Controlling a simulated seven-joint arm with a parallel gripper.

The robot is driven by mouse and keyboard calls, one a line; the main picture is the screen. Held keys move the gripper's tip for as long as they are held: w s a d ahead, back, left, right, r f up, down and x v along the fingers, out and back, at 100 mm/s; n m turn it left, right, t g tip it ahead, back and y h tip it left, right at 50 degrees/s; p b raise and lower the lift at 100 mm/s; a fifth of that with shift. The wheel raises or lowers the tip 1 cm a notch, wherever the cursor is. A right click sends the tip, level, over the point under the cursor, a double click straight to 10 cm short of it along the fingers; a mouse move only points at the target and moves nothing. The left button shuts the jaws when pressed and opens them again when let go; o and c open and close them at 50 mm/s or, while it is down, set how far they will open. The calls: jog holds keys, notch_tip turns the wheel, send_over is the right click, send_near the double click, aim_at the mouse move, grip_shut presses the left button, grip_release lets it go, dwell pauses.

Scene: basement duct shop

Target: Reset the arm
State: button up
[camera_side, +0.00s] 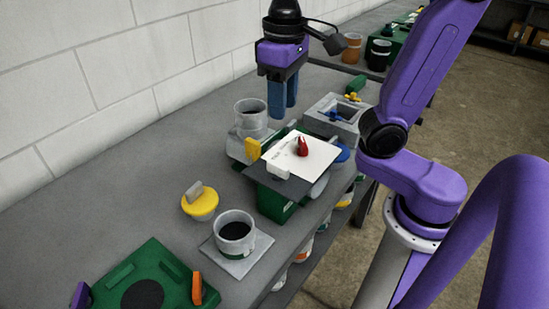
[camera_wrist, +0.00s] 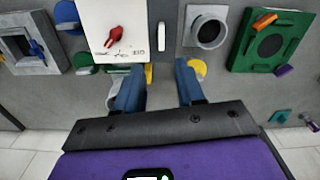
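My gripper (camera_side: 283,98) hangs above the bench near the wall in the side view, fingers pointing down. Its two blue fingers stand apart with nothing between them in the wrist view (camera_wrist: 158,88). A clear-walled pot (camera_side: 251,119) stands on the bench just left of the fingers in the side view. In the wrist view a pale round rim is partly hidden behind the left finger. The fingers look clear of the bench. The task names no object.
A white card (camera_side: 308,155) with a red piece (camera_side: 302,146) lies on a dark slab over a green box (camera_side: 277,203). A dark-filled pot (camera_side: 236,230), yellow lid (camera_side: 199,205), green plate (camera_side: 115,285) and grey square frame (camera_side: 322,126) stand around. The wall (camera_side: 120,80) runs behind.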

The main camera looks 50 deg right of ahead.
jog(key=s+d+f+n, duration=0.4)
jog(key=s+f+n, duration=0.6)
jog(key=s+f, duration=0.2)
jog(key=shift+s+d+n, duration=0.15)
jog(key=shift+s+n, duration=0.05)
jog(key=shift+n, duration=0.1)
